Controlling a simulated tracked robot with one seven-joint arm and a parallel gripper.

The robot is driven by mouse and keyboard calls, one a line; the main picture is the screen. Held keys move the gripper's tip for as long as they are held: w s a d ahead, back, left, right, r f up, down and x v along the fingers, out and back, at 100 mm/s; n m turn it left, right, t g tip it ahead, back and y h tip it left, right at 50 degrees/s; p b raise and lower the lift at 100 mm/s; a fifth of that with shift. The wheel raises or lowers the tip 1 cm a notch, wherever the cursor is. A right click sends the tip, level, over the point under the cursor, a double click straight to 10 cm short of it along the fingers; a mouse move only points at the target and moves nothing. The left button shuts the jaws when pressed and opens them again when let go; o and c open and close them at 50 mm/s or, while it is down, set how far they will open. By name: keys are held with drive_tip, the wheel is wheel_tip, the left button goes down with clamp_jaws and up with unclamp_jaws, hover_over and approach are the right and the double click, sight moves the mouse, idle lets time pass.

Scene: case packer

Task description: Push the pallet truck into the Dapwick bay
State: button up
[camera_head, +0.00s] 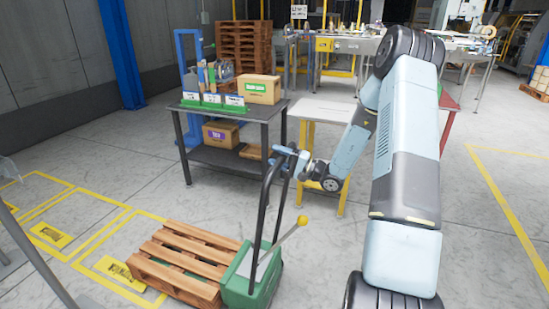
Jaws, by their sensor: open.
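The green pallet truck (250,278) stands at the lower middle, with a wooden pallet (178,262) on its left side. Its black loop handle (258,215) rises upright, and a lever with a yellow knob sticks out to the right. My gripper (284,156) is open at the top of the handle; whether it touches the bar is unclear. Yellow-outlined floor bays lie at the left, one with a yellow label (122,272) beside the pallet and one with a label (49,235) farther left. The lettering is too small to tell which is the Dapwick bay. The pallet partly covers the nearer bay's edge.
A dark workbench (222,110) with boxes and green-based holders stands behind the truck. A white-topped yellow stand (325,112) is right of it. Grey metal legs (40,262) rise at the lower left. A blue post (122,50) stands behind. Open floor lies at right.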

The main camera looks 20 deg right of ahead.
drive_tip(key=shift+a, duration=0.1)
drive_tip(key=shift+c, duration=0.2)
clamp_jaws()
idle(0.4)
